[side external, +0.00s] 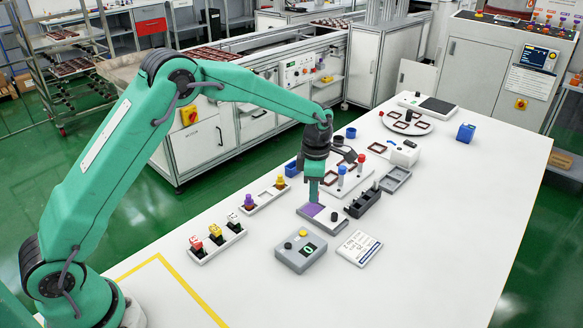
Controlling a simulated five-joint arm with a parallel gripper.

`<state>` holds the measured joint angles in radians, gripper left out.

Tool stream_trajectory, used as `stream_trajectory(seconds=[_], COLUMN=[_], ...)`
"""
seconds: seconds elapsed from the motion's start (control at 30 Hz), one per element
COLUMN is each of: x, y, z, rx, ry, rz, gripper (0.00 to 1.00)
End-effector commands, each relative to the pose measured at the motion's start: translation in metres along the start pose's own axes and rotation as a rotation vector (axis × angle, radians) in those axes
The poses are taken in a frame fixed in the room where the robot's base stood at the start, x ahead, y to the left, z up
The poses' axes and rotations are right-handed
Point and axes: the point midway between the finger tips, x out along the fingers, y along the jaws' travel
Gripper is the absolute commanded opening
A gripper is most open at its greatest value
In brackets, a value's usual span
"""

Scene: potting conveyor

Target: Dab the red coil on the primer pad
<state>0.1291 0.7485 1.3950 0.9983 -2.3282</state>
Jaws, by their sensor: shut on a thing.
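My gripper (315,196) points straight down and is shut on the red coil, which shows only as a small red sliver (319,192) at the fingers. The fingers hide most of it. The primer pad (313,211) is a purple patch in a flat grey tray. The gripper's tips are right over the pad's back part; I cannot tell whether the coil touches it.
A white rack (263,194) left of the pad holds a purple and a yellow coil, with an empty place between. A black holder (362,203) and blue- and red-topped posts are close on the right.

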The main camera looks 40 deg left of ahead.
Motion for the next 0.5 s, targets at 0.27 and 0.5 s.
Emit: stream_trajectory(seconds=[0.27, 0.5], x=[-0.017, -0.03], y=[0.0, 0.0], z=[0.0, 0.0], rx=[0.0, 0.0], ry=[-0.002, -0.001], rz=[0.002, 0.001], gripper=[0.0, 0.0])
